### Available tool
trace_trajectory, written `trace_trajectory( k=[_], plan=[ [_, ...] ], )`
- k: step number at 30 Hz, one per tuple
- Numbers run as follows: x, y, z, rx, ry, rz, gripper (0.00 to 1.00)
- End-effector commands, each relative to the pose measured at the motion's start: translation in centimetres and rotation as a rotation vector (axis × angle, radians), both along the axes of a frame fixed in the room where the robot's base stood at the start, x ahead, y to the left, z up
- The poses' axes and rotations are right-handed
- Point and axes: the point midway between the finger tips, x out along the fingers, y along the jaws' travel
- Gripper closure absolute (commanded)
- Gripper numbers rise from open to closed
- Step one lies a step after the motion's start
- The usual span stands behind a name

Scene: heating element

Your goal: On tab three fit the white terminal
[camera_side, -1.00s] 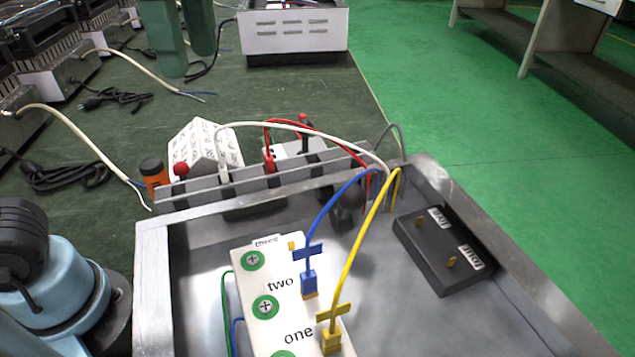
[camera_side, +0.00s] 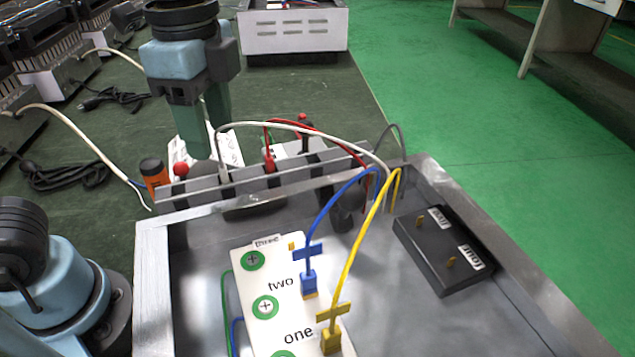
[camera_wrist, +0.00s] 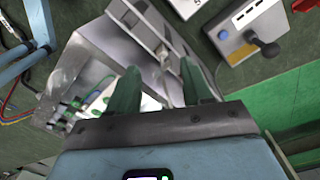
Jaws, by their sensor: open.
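My gripper (camera_side: 210,140) hangs fingers down behind the rack at the tray's back edge, green fingers apart. The white terminal (camera_side: 223,173) stands in the rack's left part, its white wire (camera_side: 300,127) arching right. The fingers are close to it in the side view; I cannot tell the exact gap. In the wrist view my gripper (camera_wrist: 162,68) is open, with a pale wire between and beyond the fingers. Tab three (camera_side: 291,245) is a bare brass tab by the label "three" on the white block (camera_side: 250,290). Blue (camera_side: 309,283) and yellow (camera_side: 332,341) terminals sit on tabs two and one.
A red terminal (camera_side: 269,165) stands in the rack (camera_side: 320,167) to the right. A black block (camera_side: 440,250) with bare tabs four and five lies at the tray's right. An orange-and-black tool (camera_side: 154,178) stands left of the rack. Blue and yellow wires arch over the tray.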

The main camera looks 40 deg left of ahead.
Motion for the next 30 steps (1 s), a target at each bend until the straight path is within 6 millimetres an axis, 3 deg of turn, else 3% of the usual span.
trace_trajectory(
  k=[9, 20, 30],
  plan=[
    [0.4, -0.3, -3.8, -0.001, 0.0, 0.0, 0.5],
    [0.4, -0.2, -4.5, 0.0, -0.001, 0.0, 0.5],
    [0.4, -0.2, -4.5, 0.0, -0.001, 0.0, 1.0]
  ],
)
